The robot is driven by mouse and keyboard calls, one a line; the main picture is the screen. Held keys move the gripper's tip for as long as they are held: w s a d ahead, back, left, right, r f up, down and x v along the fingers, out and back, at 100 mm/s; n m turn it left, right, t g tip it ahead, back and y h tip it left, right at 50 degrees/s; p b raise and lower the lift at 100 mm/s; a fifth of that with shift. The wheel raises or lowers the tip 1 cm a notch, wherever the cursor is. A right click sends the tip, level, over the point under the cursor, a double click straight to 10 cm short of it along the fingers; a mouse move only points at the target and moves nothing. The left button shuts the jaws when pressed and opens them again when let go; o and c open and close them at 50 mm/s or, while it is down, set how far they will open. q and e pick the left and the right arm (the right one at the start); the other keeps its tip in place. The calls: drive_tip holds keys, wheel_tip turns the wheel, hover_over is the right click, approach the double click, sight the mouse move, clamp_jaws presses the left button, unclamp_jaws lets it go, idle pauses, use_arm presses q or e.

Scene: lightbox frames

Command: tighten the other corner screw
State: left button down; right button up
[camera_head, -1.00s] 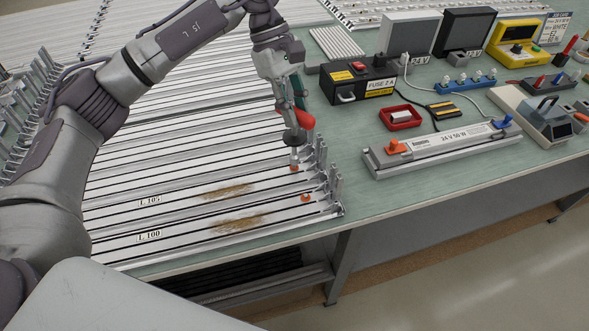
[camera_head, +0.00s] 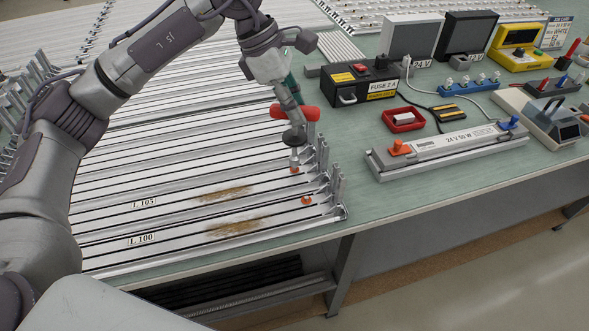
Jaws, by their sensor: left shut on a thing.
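My left gripper (camera_head: 288,97) is shut on a driver with a red cross handle (camera_head: 308,113) and a dark round collar. The driver stands nearly upright, its tip at or just above an orange screw (camera_head: 294,170) near the right end of a long metal frame strip; I cannot tell if they touch. A second orange corner screw (camera_head: 306,200) sits a little nearer to me, with nothing on it. The fingertips are partly hidden by the gripper body and the handle. My right gripper is not in view.
Long frame strips (camera_head: 150,222) cover the left of the green bench, with upright metal posts (camera_head: 338,190) at their right ends. To the right stand a black fuse box (camera_head: 355,85), a red tray (camera_head: 403,119) and a 24 V lamp bar (camera_head: 450,147). The bench's front edge is close.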

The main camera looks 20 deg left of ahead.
use_arm(q)
drive_tip(key=shift+f+b, duration=0.8)
drive_tip(key=shift+f, duration=0.15)
idle(0.6)
drive_tip(key=shift+r+m+g+p, duration=0.1)
drive_tip(key=shift+m+g+p, duration=0.35)
drive_tip(key=shift+m, duration=0.65)
drive_tip(key=m+g, duration=0.1)
drive_tip(key=m, duration=0.3)
drive_tip(key=shift+g, duration=0.35)
drive_tip(key=m+g+y, duration=0.1)
drive_tip(key=m, duration=0.2)
drive_tip(key=shift+s+d+m, duration=0.1)
drive_tip(key=shift+m, duration=0.2)
drive_tip(key=shift+m+g+y, duration=0.4)
drive_tip(key=shift+m+g, duration=0.1)
drive_tip(key=shift+m, duration=0.6)
drive_tip(key=shift+r+m+p, duration=0.2)
drive_tip(key=shift+m+p, duration=0.4)
drive_tip(key=shift+p, duration=0.15)
drive_tip(key=shift+s+f+m+y+p, duration=0.1)
drive_tip(key=shift+f+m+y+p, duration=0.1)
drive_tip(key=shift+m+y+p, duration=0.4)
